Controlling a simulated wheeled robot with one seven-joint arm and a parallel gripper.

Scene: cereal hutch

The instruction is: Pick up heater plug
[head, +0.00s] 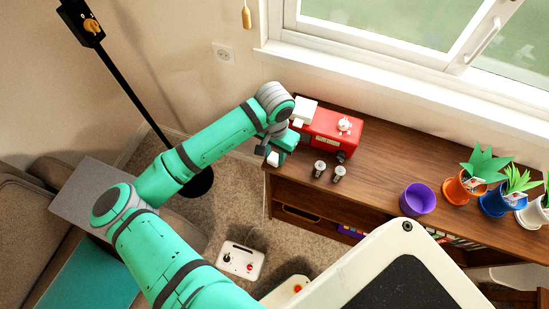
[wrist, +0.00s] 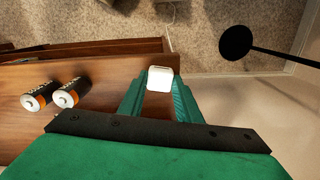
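A small white block, which looks like the heater plug (wrist: 160,78), sits between the tips of my gripper's two teal fingers (wrist: 161,92) in the wrist view. The fingers lie close on both sides of it and look shut on it. In the head view the white plug (head: 273,158) shows at the tip of my gripper (head: 279,151), above the left end of the wooden cabinet.
A red toy-like box (head: 325,128) and two batteries (head: 329,171) stand on the wooden cabinet (head: 385,160) beside my gripper. A purple cup (head: 417,199) and potted plants are further right. A wall outlet (head: 224,53) is at upper left. A white controller (head: 240,262) lies on the carpet.

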